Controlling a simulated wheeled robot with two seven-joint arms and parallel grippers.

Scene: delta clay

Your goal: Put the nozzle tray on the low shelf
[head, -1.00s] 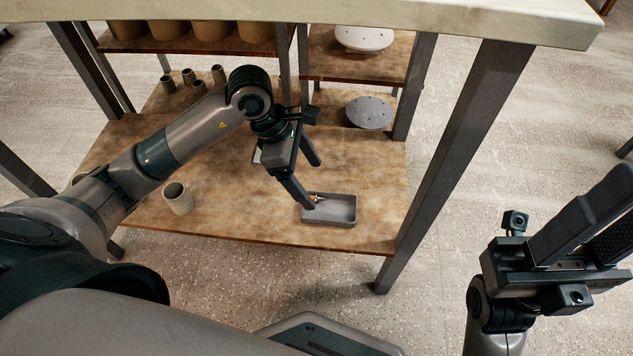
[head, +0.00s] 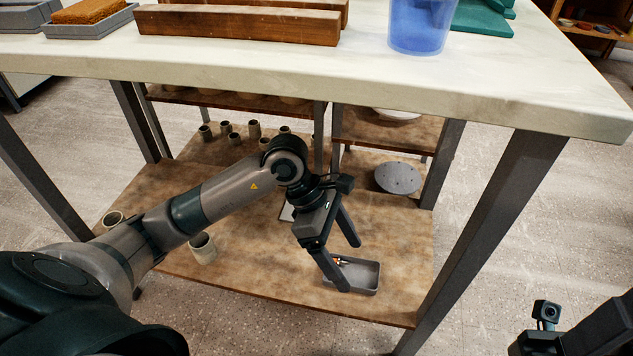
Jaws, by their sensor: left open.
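The nozzle tray (head: 366,277), a small grey rectangular tray with orange-tipped pieces in it, sits on the low wooden shelf (head: 250,277) under the table, close to its front right part. My left gripper (head: 352,267) is open, its fingers pointing down at the tray. One finger reaches the tray's left front side and partly hides it; the other is above its back side. I cannot tell whether the fingers touch it. My right gripper is out of the picture; only part of my right arm's end shows at the lower right.
Several small clay cups (head: 254,130) stand at the back of the shelf, and a larger cup (head: 203,248) near its front left. A grey perforated disc (head: 397,178) lies back right. The tabletop (head: 330,75) overhangs the shelf, with a table leg (head: 490,225) at right.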

